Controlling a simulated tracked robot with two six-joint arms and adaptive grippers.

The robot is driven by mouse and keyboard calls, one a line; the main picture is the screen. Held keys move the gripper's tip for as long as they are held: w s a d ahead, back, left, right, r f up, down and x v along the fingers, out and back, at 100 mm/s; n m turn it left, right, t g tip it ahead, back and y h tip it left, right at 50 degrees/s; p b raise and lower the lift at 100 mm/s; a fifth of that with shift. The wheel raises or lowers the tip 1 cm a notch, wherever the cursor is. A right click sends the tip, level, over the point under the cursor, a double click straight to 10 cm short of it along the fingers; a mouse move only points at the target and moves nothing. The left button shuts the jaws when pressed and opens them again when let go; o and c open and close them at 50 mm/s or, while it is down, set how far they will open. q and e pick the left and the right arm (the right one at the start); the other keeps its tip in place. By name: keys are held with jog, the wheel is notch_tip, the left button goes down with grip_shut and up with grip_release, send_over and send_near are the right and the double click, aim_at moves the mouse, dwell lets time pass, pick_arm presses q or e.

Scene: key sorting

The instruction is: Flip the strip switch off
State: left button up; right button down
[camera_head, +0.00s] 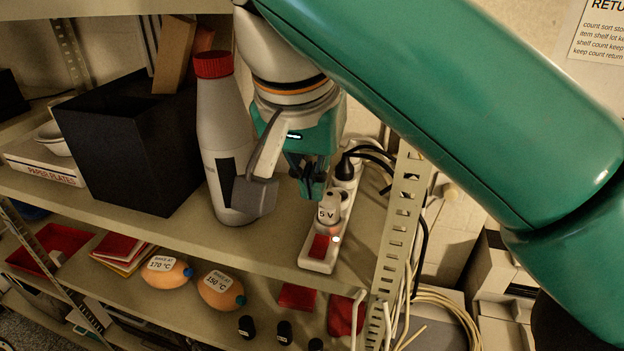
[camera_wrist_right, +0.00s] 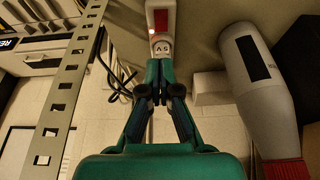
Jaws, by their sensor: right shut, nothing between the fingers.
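The white power strip (camera_head: 313,262) lies on the upper shelf near its right end, running from front to back. Its red rocker switch (camera_head: 319,247) is at the near end, with a small bright light beside it. A pale plug marked 5 V (camera_head: 328,213) sits just behind the switch. The strip (camera_wrist_right: 151,8), red switch (camera_wrist_right: 161,19) and 5 V plug (camera_wrist_right: 161,48) also show at the top of the right wrist view. My right gripper (camera_head: 308,191) is shut and empty, pointing down above the strip, behind and left of the switch. The left gripper is not in view.
A grey bottle with a red cap (camera_head: 213,66) stands close left of my right gripper. A black box (camera_head: 135,150) is farther left. A black plug (camera_head: 345,168) with cables is at the strip's far end. A perforated metal upright (camera_head: 397,235) stands right of the strip.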

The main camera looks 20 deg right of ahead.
jog(key=shift+w+d+r+b, duration=0.25)
jog(key=shift+w+d+b, duration=0.2)
jog(key=shift+d+b, duration=0.1)
jog(key=shift+s, duration=0.1)
jog(key=shift+f, duration=0.1)
jog(key=b, duration=0.4)
send_near(326, 240)
jog(key=x, duration=0.6)
jog(key=shift+d, duration=0.1)
jog(key=shift+f, duration=0.5)
